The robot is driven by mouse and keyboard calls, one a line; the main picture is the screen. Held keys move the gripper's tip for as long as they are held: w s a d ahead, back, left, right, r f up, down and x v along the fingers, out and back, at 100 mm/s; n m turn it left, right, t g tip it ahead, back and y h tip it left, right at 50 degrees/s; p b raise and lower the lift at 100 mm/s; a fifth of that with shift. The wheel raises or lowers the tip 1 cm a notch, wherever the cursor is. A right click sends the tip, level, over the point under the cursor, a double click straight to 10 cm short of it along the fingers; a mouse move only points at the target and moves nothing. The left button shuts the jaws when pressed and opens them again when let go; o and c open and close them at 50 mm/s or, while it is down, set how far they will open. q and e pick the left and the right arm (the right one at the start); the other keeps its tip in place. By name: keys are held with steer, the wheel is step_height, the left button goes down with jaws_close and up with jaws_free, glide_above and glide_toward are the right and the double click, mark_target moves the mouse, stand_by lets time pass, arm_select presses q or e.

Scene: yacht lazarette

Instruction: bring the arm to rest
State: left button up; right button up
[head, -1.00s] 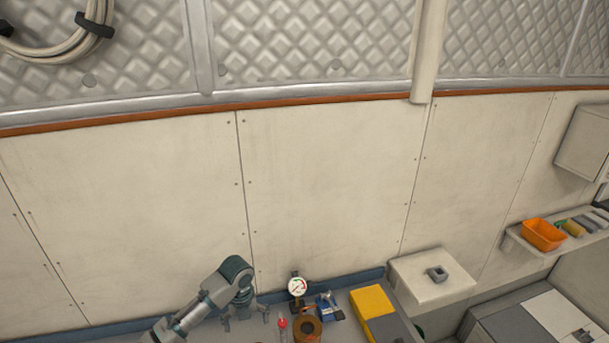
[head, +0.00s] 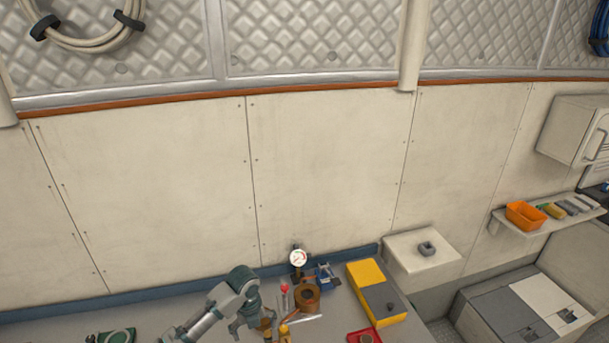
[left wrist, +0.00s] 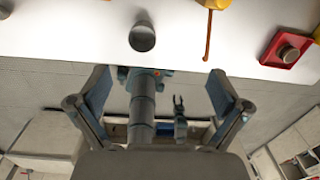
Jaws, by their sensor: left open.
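My left gripper (head: 246,325) is low in the head view, its arm coming in from the bottom left. It hangs over the grey workbench (head: 175,318), left of a copper-coloured round part (head: 307,297). In the left wrist view its two fingers (left wrist: 160,88) are spread wide with nothing between them; the bench edge lies beyond the tips. Parts of my own body show behind the gap.
A gauge (head: 298,259), a blue tool (head: 325,276), a yellow-and-grey box (head: 374,292) and a red tray (head: 364,336) are right of the gripper. A grey round object (left wrist: 142,37) is near the wrist view's bench edge.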

arm_select(q)
steer(key=s+d+f+n+t+h, duration=0.1)
steer(key=s+d+f+n+h, duration=0.1)
steer(key=s+d+f+n, duration=0.35)
steer(key=s+d+f+n+h, duration=0.1)
steer(key=s+d+f+n, duration=0.1)
steer(key=s+f+n, duration=0.6)
steer(key=s+a+f+n+t+y, duration=0.1)
steer(key=s+a+n+y, duration=0.1)
steer(key=s+a+n, duration=0.6)
steer(key=s+a+f+n+t+y, duration=0.1)
steer(key=s+a+n, duration=0.5)
steer(key=s+n, duration=0.3)
steer(key=s+f+m+g+b, duration=0.1)
steer(key=s+f+b, duration=0.15)
steer(key=f, duration=1.45)
steer(key=s+f+b, duration=0.2)
steer(key=f+b, duration=0.1)
steer(key=f, duration=1.4)
steer(key=s+a+f+b, duration=0.1)
steer(key=s+f+b, duration=0.1)
steer(key=s+f, duration=0.6)
steer(key=s+a+f+g+b, duration=0.1)
steer(key=s+a+f+b, duration=0.1)
steer(key=s+f, duration=0.6)
step_height(320, 180, down, 2)
steer(key=shift+s+f, duration=0.1)
steer(key=shift+s, duration=0.15)
arm_select(e)
step_height(320, 180, down, 10)
